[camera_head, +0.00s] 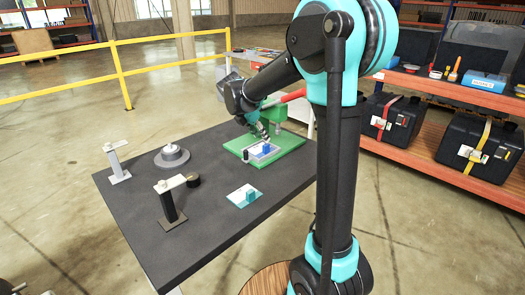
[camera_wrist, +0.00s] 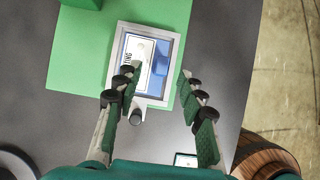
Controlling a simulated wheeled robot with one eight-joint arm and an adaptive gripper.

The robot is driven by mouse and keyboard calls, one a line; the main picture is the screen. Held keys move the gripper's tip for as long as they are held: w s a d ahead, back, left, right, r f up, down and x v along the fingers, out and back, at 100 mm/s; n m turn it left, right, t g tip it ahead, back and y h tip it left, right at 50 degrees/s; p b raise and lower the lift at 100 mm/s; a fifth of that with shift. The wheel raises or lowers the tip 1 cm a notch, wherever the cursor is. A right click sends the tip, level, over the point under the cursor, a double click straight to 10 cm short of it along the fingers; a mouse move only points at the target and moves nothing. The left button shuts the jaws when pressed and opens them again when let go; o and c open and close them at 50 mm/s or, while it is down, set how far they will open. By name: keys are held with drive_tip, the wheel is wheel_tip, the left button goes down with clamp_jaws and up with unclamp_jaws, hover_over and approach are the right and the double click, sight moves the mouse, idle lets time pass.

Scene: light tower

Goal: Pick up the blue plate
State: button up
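The blue plate (camera_wrist: 161,78), part white with printed lettering and part blue, lies in a light grey frame (camera_wrist: 118,52) on a green base in the wrist view. In the head view its blue raised part (camera_head: 267,149) shows on the green base (camera_head: 288,151). My gripper (camera_wrist: 158,82) is open, with one finger on each side of the plate's lower part in the wrist view. Nothing is held between the fingers. In the head view my gripper (camera_head: 263,134) points down close over the frame; I cannot tell whether it touches the plate.
A teal and white plate (camera_head: 244,196) lies apart on the dark table (camera_head: 215,235). A black post with an arm (camera_head: 170,202), a grey post (camera_head: 116,162) and a round grey stepped piece (camera_head: 172,158) stand to the left. A green block (camera_head: 274,114) rises behind the frame.

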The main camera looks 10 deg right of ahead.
sight(266, 145)
drive_tip(key=shift+s+x, duration=0.15)
drive_tip(key=shift+x, duration=1.5)
drive_tip(key=shift+s+x, duration=0.2)
drive_tip(key=shift+x, duration=1.4)
drive_tip(key=shift+f, duration=0.15)
drive_tip(key=shift+c, duration=0.3)
clamp_jaws()
